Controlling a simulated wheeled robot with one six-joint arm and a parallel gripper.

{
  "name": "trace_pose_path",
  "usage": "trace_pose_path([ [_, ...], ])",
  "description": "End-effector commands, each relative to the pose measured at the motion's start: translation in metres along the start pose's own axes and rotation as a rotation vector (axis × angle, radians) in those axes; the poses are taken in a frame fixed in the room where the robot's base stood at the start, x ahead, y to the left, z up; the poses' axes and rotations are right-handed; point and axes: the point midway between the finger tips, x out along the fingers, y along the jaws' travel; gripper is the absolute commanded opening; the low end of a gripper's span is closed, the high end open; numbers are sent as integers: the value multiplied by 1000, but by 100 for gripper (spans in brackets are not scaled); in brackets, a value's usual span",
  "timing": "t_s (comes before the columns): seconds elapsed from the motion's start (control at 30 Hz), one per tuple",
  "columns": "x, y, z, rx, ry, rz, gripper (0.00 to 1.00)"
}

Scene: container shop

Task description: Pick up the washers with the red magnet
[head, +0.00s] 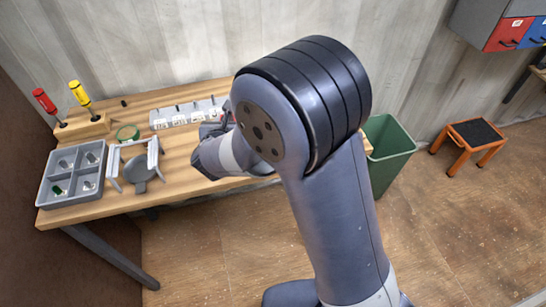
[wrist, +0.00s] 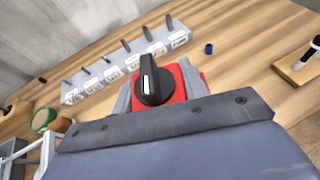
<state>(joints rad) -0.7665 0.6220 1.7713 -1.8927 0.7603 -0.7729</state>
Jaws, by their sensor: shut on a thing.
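My gripper (wrist: 160,92) is shut on the red magnet (wrist: 178,78), a red block with a black knob on top that carries a white mark. The grey fingers sit on both sides of the block. In the head view the gripper (head: 212,132) is over the workbench, partly hidden by my arm, with a bit of red showing. The underside of the magnet is hidden. I cannot make out the washers for certain. Small pieces lie in the four-compartment grey tray (head: 72,144) at the bench's left end, too small to identify.
A labelled peg rack (head: 188,114) stands at the bench's back. A green ring (head: 128,132), a grey fixture with uprights (head: 140,170) and a wood block (head: 82,128) with red and yellow screwdrivers are left. A small blue piece (wrist: 208,48) lies beyond the magnet. A green bin (head: 390,150) and orange stool (head: 470,140) stand right.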

Motion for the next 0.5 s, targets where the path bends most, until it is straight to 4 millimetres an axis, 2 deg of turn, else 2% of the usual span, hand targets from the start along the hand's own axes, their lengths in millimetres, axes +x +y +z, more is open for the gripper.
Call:
trace_pose_path([
  [0.03, 4, 0, -8, 1, -3, 0, 2],
  [0.5, 20, 0, -46, 1, -3, 0, 2],
])
